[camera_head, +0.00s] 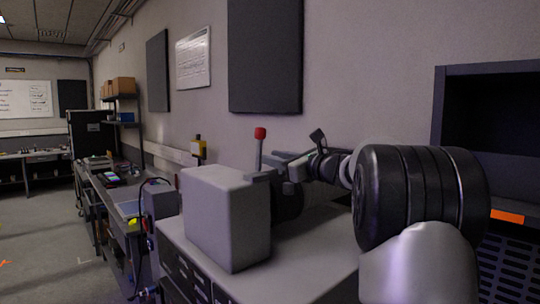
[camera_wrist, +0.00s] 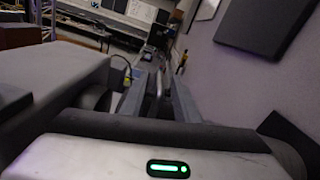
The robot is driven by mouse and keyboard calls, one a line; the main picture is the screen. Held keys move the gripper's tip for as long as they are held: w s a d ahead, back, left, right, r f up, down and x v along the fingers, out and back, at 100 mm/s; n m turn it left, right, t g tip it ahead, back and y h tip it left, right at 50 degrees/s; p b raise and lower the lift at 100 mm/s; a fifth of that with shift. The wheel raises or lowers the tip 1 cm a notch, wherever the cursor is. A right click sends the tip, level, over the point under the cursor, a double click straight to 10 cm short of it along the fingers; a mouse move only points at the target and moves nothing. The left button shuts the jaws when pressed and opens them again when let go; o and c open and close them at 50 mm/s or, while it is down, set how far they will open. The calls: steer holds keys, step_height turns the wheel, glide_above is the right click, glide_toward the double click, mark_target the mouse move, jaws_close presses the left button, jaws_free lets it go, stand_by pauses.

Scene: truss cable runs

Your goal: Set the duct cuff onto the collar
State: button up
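My gripper (camera_head: 268,177) reaches left over the back edge of a large light grey box (camera_head: 226,218) in the head view. In the wrist view the two dark fingers of my gripper (camera_wrist: 157,92) stand apart, and no cuff shows clearly between them. A dark rounded part (camera_head: 288,203) sits behind the grey box, below my gripper, partly hidden. I cannot tell whether it is the collar or the duct cuff. The grey box fills the left of the wrist view (camera_wrist: 55,82).
A rod with a red knob (camera_head: 260,134) stands upright close to my gripper. A light worktop (camera_head: 315,255) carries the box. A dark open cabinet (camera_head: 490,120) is at the right. Wall panels (camera_head: 265,55) hang behind. A cluttered bench (camera_head: 112,188) runs along the left.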

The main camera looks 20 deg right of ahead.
steer(key=shift+x, duration=0.95)
steer(key=shift+c, duration=0.3)
jaws_close()
steer(key=shift+s+a+f+b, duration=0.15)
steer(key=shift+a+b, duration=0.1)
steer(key=shift+b, duration=0.15)
steer(key=shift+s+a+b, duration=0.2)
steer(key=shift+a+b, duration=0.4)
steer(key=shift+s+a+b, duration=0.25)
steer(key=shift+a+b, duration=0.35)
steer(key=shift+a+r, duration=0.1)
steer(key=shift+r, duration=0.1)
